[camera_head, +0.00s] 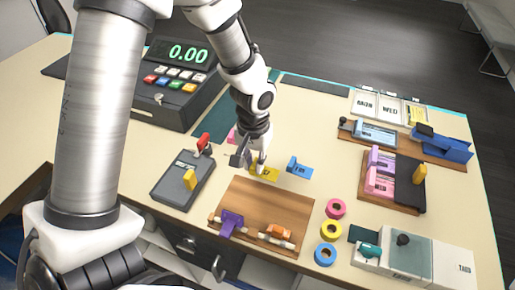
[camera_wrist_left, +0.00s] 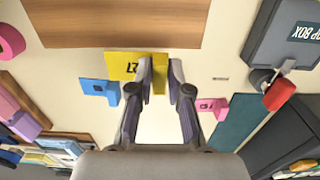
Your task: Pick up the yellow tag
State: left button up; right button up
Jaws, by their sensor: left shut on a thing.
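The yellow tag (camera_head: 270,174) lies on the cream counter just behind the wooden board, with a flat plate and an upright grip piece. In the left wrist view the tag (camera_wrist_left: 121,66) shows dark printing, partly covered by a finger. My left gripper (camera_head: 250,162) points down at it. In the left wrist view the gripper (camera_wrist_left: 159,76) is shut on the upright piece of the tag, one finger on each side. The tag appears at counter level; I cannot tell whether it touches the counter. My right gripper is not in view.
A blue tag (camera_head: 300,169) lies close on the right, and a pink tag (camera_wrist_left: 210,104) lies on the other side. The wooden board (camera_head: 262,205), a grey drop box (camera_head: 176,188), a cash register (camera_head: 178,80) and coloured rings (camera_head: 331,229) stand around.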

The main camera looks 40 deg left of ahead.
pick_arm(q)
jog(key=s, duration=0.1)
jog(key=s+d, duration=0.2)
jog(key=shift+s+r, duration=0.4)
jog(key=shift+r+p, duration=2.3)
jog(key=shift+r, duration=0.05)
